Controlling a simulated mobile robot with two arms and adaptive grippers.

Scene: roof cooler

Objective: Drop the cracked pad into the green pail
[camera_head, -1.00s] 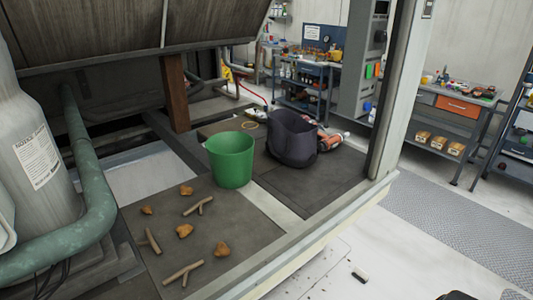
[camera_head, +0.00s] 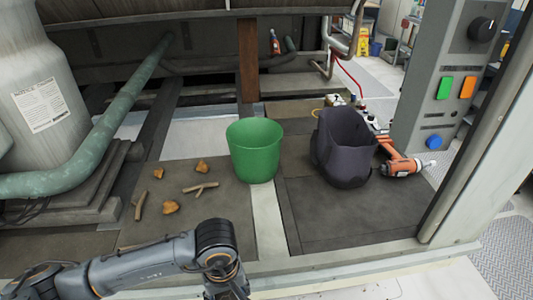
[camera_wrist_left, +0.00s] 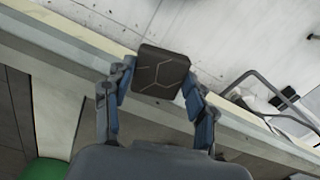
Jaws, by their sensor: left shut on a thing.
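A dark square pad (camera_wrist_left: 160,72) with pale crack lines across its face is between the fingers of my left gripper (camera_wrist_left: 157,84) in the left wrist view. The fingers are shut on its two sides. In the head view my left arm comes in low from the left and bends down at the front edge; its fingers and the pad are hidden there. The green pail (camera_head: 254,152) stands upright on the dark deck, beyond the arm. Its rim also shows at the lower left of the left wrist view (camera_wrist_left: 45,168). My right gripper is not in view.
A dark open bag (camera_head: 344,148) stands right of the pail, with an orange power tool (camera_head: 400,166) beside it. Twigs (camera_head: 200,189) and brown lumps (camera_head: 171,207) lie left of the pail. A green pipe (camera_head: 118,105) and a control box (camera_head: 445,90) flank the deck.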

